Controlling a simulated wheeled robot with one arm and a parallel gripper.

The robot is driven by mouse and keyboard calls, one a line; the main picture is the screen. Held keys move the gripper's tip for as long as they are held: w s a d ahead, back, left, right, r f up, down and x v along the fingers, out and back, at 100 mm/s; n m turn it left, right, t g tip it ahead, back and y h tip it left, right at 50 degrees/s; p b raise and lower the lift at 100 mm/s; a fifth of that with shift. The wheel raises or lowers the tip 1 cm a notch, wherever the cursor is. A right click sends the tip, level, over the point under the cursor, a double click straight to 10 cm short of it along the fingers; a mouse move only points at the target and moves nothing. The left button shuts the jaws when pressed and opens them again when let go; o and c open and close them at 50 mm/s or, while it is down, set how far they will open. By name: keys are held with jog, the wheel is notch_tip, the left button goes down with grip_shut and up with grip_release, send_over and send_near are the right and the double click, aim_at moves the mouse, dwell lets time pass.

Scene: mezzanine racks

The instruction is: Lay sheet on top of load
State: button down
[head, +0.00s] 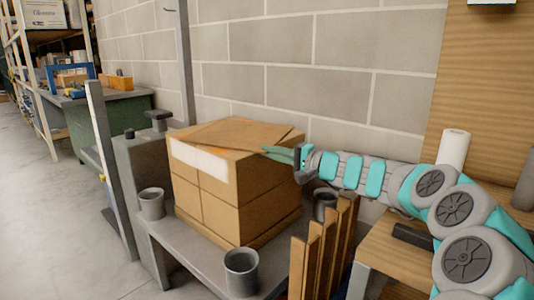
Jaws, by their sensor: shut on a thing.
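The load (225,200) is a stack of brown cardboard boxes with a white label, standing on a grey table. A thin brown sheet (232,133) lies over the top of the load, slightly askew. My gripper (280,153) is at the right edge of the load's top, with its green fingers shut on the sheet's near right part. The sheet looks very close to the top surface; I cannot tell whether all of it touches. The fingertips' exact grip is small in view.
Grey cups (241,272) stand at the table's corners (190,255). Upright wooden slats (322,250) stand in front right. A grey post (110,170) rises at left. A white roll (453,149) stands by the wooden panel at right. A block wall is close behind. Open floor lies left.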

jog(key=c, duration=0.9)
grip_release()
jog(key=shift+d, duration=0.1)
jog(key=shift+v, duration=3.85)
